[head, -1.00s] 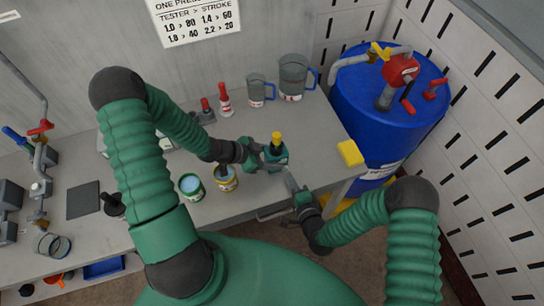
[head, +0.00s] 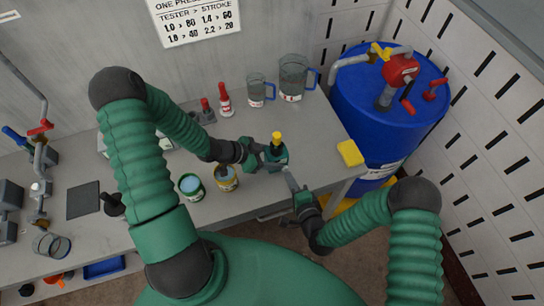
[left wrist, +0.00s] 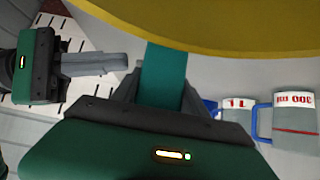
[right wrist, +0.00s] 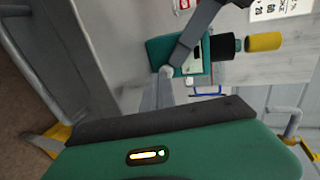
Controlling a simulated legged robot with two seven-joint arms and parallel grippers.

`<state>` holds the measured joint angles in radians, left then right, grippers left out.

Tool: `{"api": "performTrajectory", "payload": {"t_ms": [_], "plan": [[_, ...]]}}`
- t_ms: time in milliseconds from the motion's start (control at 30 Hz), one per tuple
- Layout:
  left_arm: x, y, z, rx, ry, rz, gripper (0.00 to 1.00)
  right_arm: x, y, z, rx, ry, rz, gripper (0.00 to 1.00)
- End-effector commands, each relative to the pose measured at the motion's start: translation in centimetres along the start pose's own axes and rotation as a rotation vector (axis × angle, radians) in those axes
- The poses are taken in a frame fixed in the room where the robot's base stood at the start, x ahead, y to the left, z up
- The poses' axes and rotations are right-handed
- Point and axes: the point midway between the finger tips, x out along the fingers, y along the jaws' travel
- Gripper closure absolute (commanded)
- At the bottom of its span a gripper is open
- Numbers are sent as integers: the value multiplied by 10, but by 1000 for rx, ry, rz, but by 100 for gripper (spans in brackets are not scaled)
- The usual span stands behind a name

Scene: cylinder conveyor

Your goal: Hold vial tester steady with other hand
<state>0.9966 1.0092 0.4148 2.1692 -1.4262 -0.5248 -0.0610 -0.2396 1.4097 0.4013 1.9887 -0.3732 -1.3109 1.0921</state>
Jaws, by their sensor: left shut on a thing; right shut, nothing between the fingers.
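The vial tester, a green body (head: 274,155) with a yellow cap (head: 277,137), is held above the table by my left gripper (head: 262,155). In the left wrist view its green body (left wrist: 163,78) sits between the fingers, under the large yellow cap (left wrist: 210,22). My right gripper (head: 289,174) is shut and empty, just below and right of the tester. In the right wrist view its fingertips (right wrist: 166,73) are close to the lower edge of the green body (right wrist: 163,52); I cannot tell whether they touch. My right gripper also shows in the left wrist view (left wrist: 125,60).
Two open tins, green (head: 191,186) and yellow (head: 227,178), stand below left of the tester. Red-topped bottles (head: 225,100) and two measuring jugs (head: 293,78) stand behind. A yellow block (head: 350,153) lies near the right edge; a blue drum (head: 385,110) stands beyond.

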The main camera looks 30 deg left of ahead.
Motion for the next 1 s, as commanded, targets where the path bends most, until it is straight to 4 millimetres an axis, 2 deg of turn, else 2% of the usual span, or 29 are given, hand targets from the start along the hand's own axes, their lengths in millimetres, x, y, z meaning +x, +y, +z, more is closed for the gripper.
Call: {"api": "performTrajectory", "payload": {"t_ms": [1000], "plan": [[0,0,0,-1,-1,0,82,12,-3,0,0,0,0,100]]}}
